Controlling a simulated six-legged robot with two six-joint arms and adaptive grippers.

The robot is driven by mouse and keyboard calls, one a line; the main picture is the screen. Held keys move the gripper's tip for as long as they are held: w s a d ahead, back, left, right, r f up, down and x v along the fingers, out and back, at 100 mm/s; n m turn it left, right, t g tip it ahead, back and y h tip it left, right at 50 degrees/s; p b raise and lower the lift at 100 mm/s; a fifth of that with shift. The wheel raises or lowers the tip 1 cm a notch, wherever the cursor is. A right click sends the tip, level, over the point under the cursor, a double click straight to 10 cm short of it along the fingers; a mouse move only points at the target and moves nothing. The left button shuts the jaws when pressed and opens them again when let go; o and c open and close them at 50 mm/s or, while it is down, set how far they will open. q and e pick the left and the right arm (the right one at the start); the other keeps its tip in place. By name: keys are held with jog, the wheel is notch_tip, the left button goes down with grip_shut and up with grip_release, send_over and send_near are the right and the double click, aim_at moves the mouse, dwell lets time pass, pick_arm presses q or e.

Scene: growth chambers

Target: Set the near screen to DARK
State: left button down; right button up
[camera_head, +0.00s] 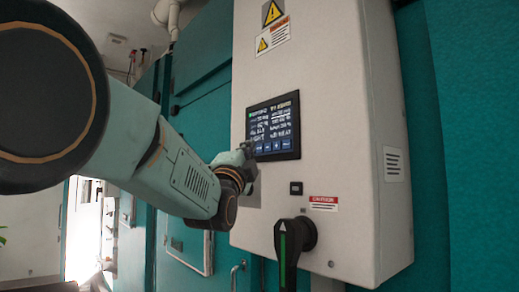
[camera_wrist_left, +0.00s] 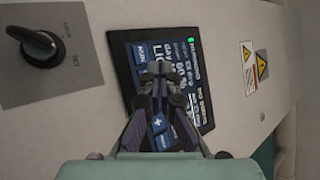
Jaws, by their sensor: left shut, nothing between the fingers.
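The near screen (camera_head: 273,128) is a dark, lit panel on the front of a pale control box. It shows rows of white text and a row of blue buttons along its lower edge. It also fills the middle of the left wrist view (camera_wrist_left: 200,75); the small text is hard to read reliably. My left gripper (camera_head: 247,151) is at the screen's lower left edge. In the left wrist view its closed, empty fingertips (camera_wrist_left: 158,68) are in front of the screen and hide part of it; I cannot tell if they touch. My right gripper is not in view.
A black knob (camera_wrist_left: 40,48) sits on a grey plate beside the screen. A black handle with a green stripe (camera_head: 290,252) juts out below on the pale box (camera_head: 345,120). Warning labels (camera_head: 272,35) are above the screen. Teal cabinet walls (camera_head: 205,80) stand around it.

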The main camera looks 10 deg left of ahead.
pick_arm(q)
jog(key=shift+w, duration=0.15)
jog(key=shift+w+d, duration=0.15)
jog(key=shift+w, duration=0.1)
jog(key=shift+w+d, duration=0.25)
dwell(0.9)
jog(key=shift+s+a, duration=0.1)
jog(key=shift+s+a+b, duration=0.4)
jog(key=shift+s+b, duration=0.05)
jog(key=shift+s, duration=0.1)
